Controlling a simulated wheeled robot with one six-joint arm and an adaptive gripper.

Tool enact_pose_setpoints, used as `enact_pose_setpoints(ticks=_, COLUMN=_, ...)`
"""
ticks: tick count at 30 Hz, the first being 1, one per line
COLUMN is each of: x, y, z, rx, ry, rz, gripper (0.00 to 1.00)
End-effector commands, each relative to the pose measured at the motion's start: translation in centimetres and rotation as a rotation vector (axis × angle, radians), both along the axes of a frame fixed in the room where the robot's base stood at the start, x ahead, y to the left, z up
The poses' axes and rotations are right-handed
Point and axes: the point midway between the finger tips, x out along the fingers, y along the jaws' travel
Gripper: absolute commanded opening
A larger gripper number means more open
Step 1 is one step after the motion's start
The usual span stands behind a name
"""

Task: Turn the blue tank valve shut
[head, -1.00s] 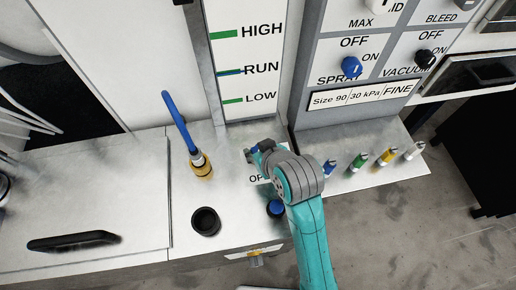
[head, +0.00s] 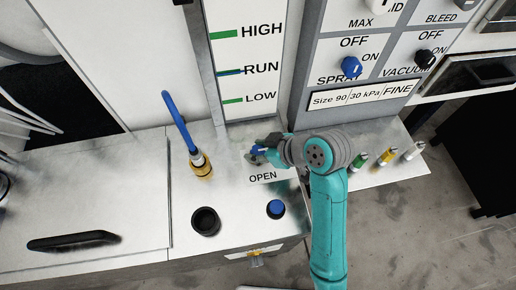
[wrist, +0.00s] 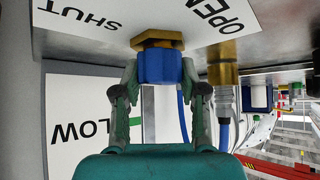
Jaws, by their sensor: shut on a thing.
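The blue tank valve (wrist: 158,68) has a blue grip on a brass base, in the middle of the wrist view. My gripper (wrist: 160,82) is shut on it, one finger on each side. In the head view, a bit of the valve's blue (head: 257,150) shows at the tip of my gripper (head: 264,152), above the white bench top. In the wrist view, an OPEN label (wrist: 215,12) and a SHUT label (wrist: 88,18) lie on either side of the brass base. My fingers hide part of the grip, so its exact angle is hard to tell.
A blue hose on a brass fitting (head: 202,167) stands just left of the valve. A black cup (head: 206,221) and a blue-topped knob (head: 276,208) are nearer. Green, yellow and white-topped bottles (head: 387,157) stand right of my arm. A level panel (head: 246,70) rises behind.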

Motion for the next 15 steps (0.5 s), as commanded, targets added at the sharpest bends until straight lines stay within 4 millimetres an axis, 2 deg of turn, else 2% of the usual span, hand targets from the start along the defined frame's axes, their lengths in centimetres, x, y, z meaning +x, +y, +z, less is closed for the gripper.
enact_pose_setpoints(ticks=10, x=-0.05, y=-0.02, z=-0.16, rx=-0.003, ry=0.004, rz=0.002, gripper=0.07)
enact_pose_setpoints(ticks=11, x=-0.06, y=-0.02, z=-0.16, rx=-0.003, ry=0.004, rz=0.002, gripper=0.47)
enact_pose_setpoints(ticks=13, x=-0.05, y=-0.02, z=-0.14, rx=-0.002, ry=0.003, rz=0.002, gripper=0.64)
enact_pose_setpoints(ticks=15, x=-0.04, y=-0.02, z=-0.12, rx=-0.002, ry=0.003, rz=0.001, gripper=0.68)
